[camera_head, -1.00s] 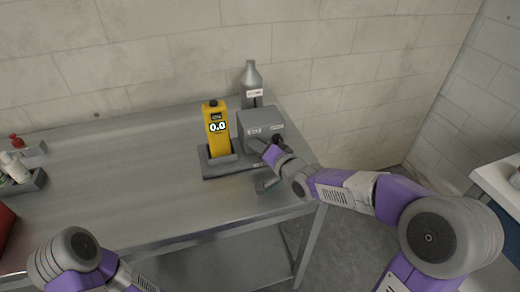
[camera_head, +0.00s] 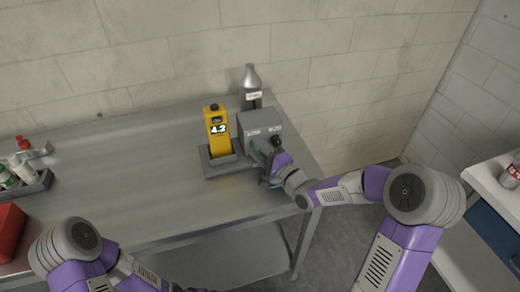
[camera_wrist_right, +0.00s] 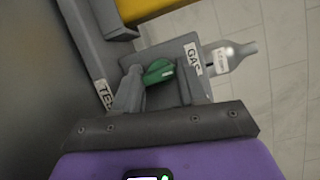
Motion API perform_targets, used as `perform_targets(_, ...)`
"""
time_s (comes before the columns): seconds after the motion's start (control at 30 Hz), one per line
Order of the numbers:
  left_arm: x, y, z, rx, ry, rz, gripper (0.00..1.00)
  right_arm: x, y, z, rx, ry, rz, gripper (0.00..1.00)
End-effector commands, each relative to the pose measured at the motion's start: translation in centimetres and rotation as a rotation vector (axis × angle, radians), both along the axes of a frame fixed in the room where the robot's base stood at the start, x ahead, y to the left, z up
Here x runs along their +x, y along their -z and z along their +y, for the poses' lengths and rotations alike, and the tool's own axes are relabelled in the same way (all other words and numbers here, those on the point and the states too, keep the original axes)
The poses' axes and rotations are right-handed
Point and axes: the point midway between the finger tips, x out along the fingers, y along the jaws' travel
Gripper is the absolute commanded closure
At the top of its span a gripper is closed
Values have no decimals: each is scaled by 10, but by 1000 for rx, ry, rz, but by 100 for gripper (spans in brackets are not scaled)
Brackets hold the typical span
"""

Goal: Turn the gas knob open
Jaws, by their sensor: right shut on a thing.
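The gas knob is a small green handle (camera_wrist_right: 159,71) beside the "GAS" label (camera_wrist_right: 193,59) in the right wrist view. It sits on the grey box (camera_head: 259,125) on the steel table. My right gripper (camera_head: 266,167) is at the front right of this box in the head view, and its fingers (camera_wrist_right: 160,88) are shut on the green handle. The fingers cover part of it. In the head view the gripper mostly hides the knob. My left arm is at the lower left, and its gripper does not show.
A yellow meter (camera_head: 216,128) reading about 4.2 stands in a grey holder (camera_head: 224,168) left of the box. A grey bottle (camera_head: 251,85) stands behind. A black knob (camera_head: 276,141) is near my right gripper. The table's middle (camera_head: 130,175) is clear.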

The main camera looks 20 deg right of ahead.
Motion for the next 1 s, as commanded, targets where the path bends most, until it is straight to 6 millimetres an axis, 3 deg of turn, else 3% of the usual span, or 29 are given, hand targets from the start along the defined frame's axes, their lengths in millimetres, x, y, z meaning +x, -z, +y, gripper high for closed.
perform_targets(0.63, 0, -1, 0, 0, 0, 0, 2, 1, -3, -1, 51, 3, -8, 89)
perform_targets(0.67, 0, -1, 0, 0, 0, 0, 2, 1, -4, -1, 51, 3, -8, 54)
perform_targets(0.73, 0, -1, 0, 0, 0, 0, 2, 1, -3, 0, 50, 3, -7, 43)
perform_targets(1.0, 0, -1, 0, 0, 0, 0, 2, 0, -1, -1, 48, 2, -2, 43)
